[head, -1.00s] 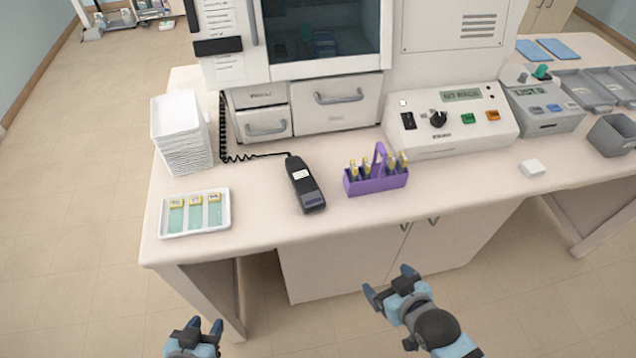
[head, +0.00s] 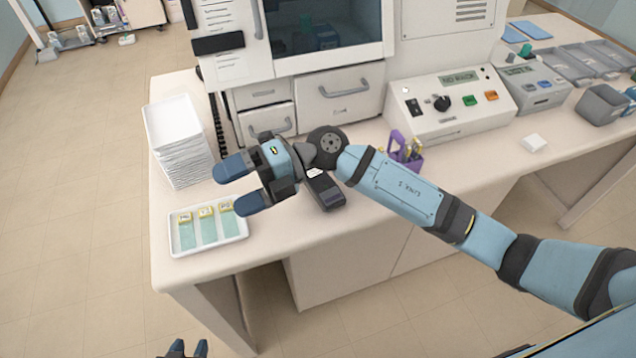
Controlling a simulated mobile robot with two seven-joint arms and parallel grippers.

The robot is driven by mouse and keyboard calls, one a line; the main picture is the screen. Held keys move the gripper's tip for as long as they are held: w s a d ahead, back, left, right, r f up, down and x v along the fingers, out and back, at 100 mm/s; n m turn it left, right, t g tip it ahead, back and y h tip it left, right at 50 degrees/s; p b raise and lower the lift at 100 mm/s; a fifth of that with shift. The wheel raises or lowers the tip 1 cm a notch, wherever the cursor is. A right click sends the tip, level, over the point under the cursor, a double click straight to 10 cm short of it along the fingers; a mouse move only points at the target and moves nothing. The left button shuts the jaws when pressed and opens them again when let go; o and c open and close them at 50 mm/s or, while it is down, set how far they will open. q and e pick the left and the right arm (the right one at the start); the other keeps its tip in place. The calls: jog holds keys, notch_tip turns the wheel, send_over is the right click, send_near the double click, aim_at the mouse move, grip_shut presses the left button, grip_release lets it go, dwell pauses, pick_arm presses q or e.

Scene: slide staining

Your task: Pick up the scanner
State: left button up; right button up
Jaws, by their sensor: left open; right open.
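The scanner (head: 329,193) is a black handheld device lying on the white bench top, near its front edge. My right arm and gripper hide its upper part. My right gripper (head: 230,188) is open and empty. Its fingers point left, to the left of the scanner and above the back edge of the slide tray. My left gripper (head: 188,349) is open and empty at the bottom edge of the view, below the bench front. Only its fingertips show.
A white tray (head: 240,237) with several slides lies at the front left. A stack of white trays (head: 180,142) stands behind it. A purple carrier (head: 397,142) is partly hidden behind my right arm. A control box (head: 450,119) and drawers (head: 340,98) line the back.

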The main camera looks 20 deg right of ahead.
jog(key=w+d+f+n+h, duration=0.2)
jog(key=w+d+f+h, duration=0.25)
jog(key=h, duration=0.35)
jog(key=r+m+t+h, duration=0.1)
jog(key=t+h, duration=0.2)
jog(key=h, duration=0.5)
send_over(317, 180)
jog(key=w, duration=0.1)
jog(key=f, duration=0.7)
jog(key=shift+w+d+f, duration=0.2)
jog(key=shift+d, duration=0.05)
jog(key=shift+s+f+p, duration=0.15)
jog(key=shift+f+p, duration=0.3)
jog(key=shift+f, duration=0.9)
jog(key=shift+s+f+p, duration=0.1)
jog(key=shift+f+p, duration=0.3)
jog(key=shift+f, duration=0.95)
jog(key=c, duration=1.1)
